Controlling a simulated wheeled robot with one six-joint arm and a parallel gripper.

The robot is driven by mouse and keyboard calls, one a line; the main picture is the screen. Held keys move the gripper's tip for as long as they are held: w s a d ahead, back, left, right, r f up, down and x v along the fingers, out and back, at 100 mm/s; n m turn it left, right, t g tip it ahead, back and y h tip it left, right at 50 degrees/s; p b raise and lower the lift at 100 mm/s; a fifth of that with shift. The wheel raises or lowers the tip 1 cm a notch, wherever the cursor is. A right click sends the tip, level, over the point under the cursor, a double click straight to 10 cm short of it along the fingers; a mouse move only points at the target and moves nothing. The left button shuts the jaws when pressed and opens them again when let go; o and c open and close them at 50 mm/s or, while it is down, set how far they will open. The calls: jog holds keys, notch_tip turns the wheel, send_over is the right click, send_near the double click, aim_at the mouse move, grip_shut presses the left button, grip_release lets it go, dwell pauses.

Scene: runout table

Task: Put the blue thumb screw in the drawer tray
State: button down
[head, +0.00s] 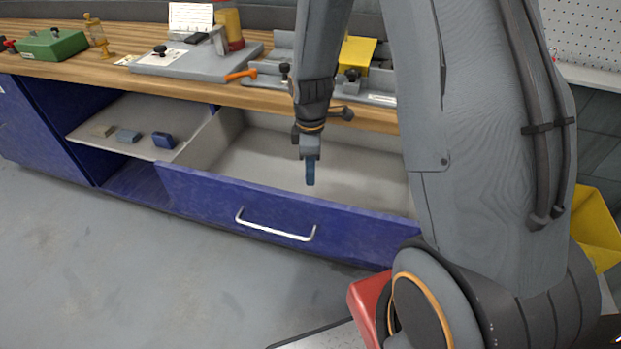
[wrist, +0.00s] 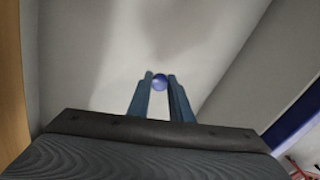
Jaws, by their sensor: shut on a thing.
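My gripper (head: 310,172) points down over the open drawer tray (head: 262,150), a pale grey box with a blue front. In the wrist view my gripper (wrist: 160,84) is shut on the blue thumb screw (wrist: 159,82), whose round blue end shows between the blue fingertips. The rest of the screw is hidden by the fingers. The pale tray floor (wrist: 110,50) lies below and apart from it. In the head view the screw cannot be told from the blue fingers.
The wooden bench top (head: 130,45) behind holds a green box (head: 50,43), a grey plate (head: 195,62), an orange-handled tool (head: 240,74) and grey fixtures. A shelf (head: 110,115) left of the drawer carries small blocks. The drawer front has a metal handle (head: 275,232).

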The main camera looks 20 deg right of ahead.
jog(key=shift+f, duration=1.55)
jog(key=c, duration=1.6)
grip_release()
jog(key=shift+f, duration=0.1)
notch_tip(320, 180, up, 12)
jog(key=b, duration=0.1)
jog(key=shift+s+a+r+m, duration=0.1)
jog(key=shift+s+r+m, duration=0.55)
jog(key=shift+s+m, duration=1.8)
jog(key=shift+s+a+r+m, duration=0.15)
jog(key=shift+s+r+m, duration=0.5)
jog(key=shift+s+m, duration=1.8)
jog(key=shift+s+a+r+m, duration=0.1)
jog(key=shift+s+r+m, duration=0.55)
jog(key=shift+s+m, duration=1.75)
jog(key=shift+s+n, duration=0.4)
